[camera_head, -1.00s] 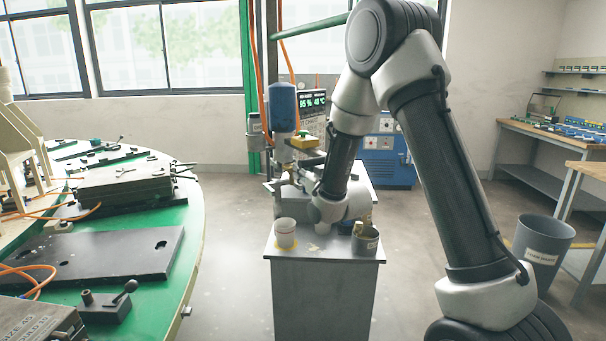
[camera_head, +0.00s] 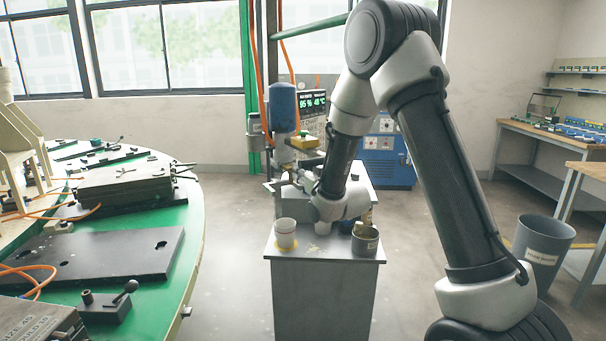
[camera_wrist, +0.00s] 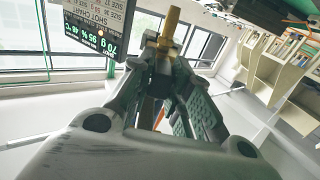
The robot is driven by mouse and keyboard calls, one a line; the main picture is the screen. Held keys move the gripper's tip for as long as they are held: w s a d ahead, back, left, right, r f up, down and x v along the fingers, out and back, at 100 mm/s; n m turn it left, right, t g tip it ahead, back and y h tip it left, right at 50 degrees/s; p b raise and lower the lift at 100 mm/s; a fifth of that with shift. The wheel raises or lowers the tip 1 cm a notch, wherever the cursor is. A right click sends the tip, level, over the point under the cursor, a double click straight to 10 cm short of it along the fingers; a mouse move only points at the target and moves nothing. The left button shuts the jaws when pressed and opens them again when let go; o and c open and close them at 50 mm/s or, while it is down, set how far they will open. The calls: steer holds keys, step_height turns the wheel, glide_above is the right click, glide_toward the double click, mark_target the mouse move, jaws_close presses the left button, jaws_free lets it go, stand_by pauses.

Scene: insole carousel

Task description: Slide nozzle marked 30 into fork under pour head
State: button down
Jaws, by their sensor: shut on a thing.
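The pour head is the blue cylinder (camera_head: 283,107) on the column, with grey and yellow parts below it. My gripper (camera_head: 292,173) is just below the pour head in the head view, small and partly hidden by my own wrist. In the wrist view my gripper (camera_wrist: 163,55) is shut on a brass-coloured nozzle (camera_wrist: 172,24), which sticks out beyond the fingertips. No marking on the nozzle can be read. The fork cannot be made out clearly, and I cannot tell whether the nozzle touches it.
A grey stand (camera_head: 325,262) is below my wrist, bearing a white cup (camera_head: 285,233) and a grey tin (camera_head: 365,239). A lit display (camera_head: 313,98) is behind the pour head. The green round table (camera_head: 160,250) is at left. A grey bin (camera_head: 542,250) is at right.

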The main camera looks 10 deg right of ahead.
steer(key=shift+x, duration=2.7)
steer(key=c, duration=1.3)
jaws_free()
steer(key=shift+o, duration=0.2)
steer(key=v, duration=1.2)
